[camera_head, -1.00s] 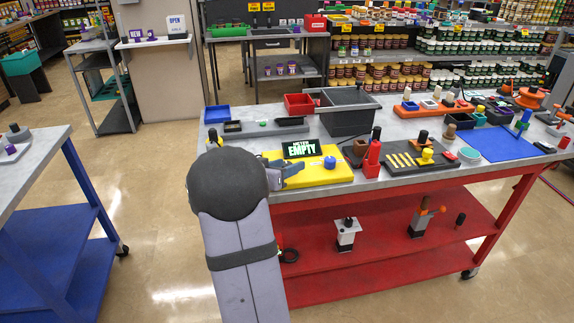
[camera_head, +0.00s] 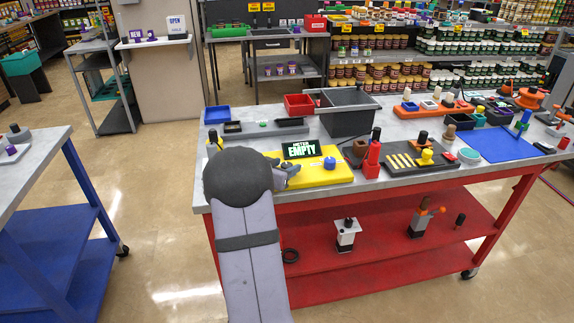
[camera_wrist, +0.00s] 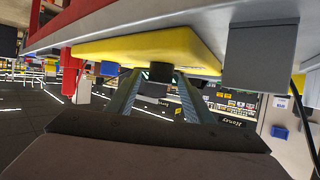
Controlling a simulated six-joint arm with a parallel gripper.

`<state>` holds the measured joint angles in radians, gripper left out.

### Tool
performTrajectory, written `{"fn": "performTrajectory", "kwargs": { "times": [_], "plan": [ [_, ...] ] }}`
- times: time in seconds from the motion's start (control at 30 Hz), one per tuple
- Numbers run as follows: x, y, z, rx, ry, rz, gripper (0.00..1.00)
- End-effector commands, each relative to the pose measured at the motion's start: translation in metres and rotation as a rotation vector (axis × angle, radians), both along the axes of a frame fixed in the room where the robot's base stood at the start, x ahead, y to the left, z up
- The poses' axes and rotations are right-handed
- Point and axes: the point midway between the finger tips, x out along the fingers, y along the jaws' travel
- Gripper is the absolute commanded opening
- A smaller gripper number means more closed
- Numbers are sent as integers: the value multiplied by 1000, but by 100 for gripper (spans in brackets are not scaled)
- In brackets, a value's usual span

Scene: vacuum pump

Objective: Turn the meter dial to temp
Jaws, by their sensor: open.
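The meter is a yellow base (camera_head: 325,178) at the front of the table, with a black screen (camera_head: 301,150) reading "METER EMPTY" in pale green letters. A blue dial knob (camera_head: 330,163) stands on the base's right side. My gripper (camera_head: 292,171) is at the base's left part, in front of the screen and left of the knob, partly hidden by my arm. In the wrist view the open fingers (camera_wrist: 158,76) point towards the yellow base (camera_wrist: 140,45). A dark block (camera_wrist: 160,72) shows between their tips; a small blue piece (camera_wrist: 109,68) is left of them.
A red bottle-like object (camera_head: 372,160) stands right of the meter, beside a dark tray (camera_head: 420,160). A grey strip (camera_head: 262,130) and a large grey bin (camera_head: 347,118) are behind it. The table's front edge is close below the base.

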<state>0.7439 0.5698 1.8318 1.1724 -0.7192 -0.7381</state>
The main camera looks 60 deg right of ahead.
Motion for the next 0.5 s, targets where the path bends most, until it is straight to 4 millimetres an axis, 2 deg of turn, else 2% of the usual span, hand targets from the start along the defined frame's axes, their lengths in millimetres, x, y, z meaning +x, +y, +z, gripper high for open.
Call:
{"fn": "performTrajectory", "kwargs": {
  "times": [0.2,0.5],
  "plan": [
    [1,-15,-6,0,0,0,48],
    [2,-17,-7,-1,0,0,48]
  ]
}}
